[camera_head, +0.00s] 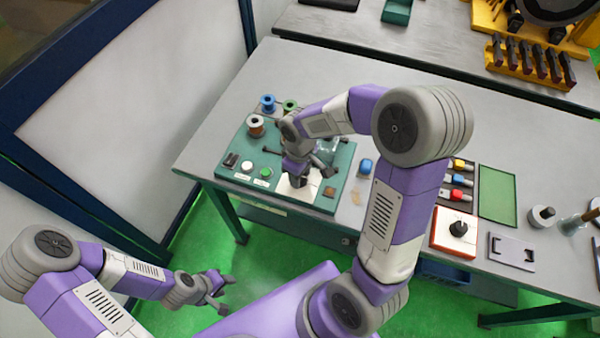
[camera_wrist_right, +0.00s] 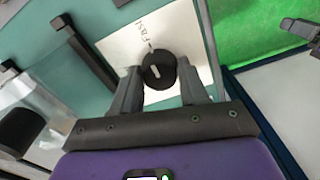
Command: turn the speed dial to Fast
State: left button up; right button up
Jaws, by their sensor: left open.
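The speed dial (camera_wrist_right: 158,70) is a round black knob with a white pointer mark. It sits on a white plate (camera_wrist_right: 113,42) printed "FAST" beside a small tick, near the knob's top in the right wrist view. The two fingers of my right gripper (camera_wrist_right: 160,78) stand on either side of the knob, which fills the gap between them. In the head view my right gripper (camera_head: 298,178) is over the white plate on the green panel (camera_head: 231,176), and hides the dial. My left gripper (camera_head: 218,290) is open and empty, low at left, away from the table.
A clear part (camera_head: 328,150) is just right of my right gripper. A red-framed box with a black knob (camera_head: 458,229) stands further right.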

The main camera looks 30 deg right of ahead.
jog(key=o, duration=0.4)
jog(key=shift+c, duration=0.2)
notch_tip(320, 180, up, 8)
jog(key=shift+f+p, duration=0.2)
jog(key=shift+p, duration=0.8)
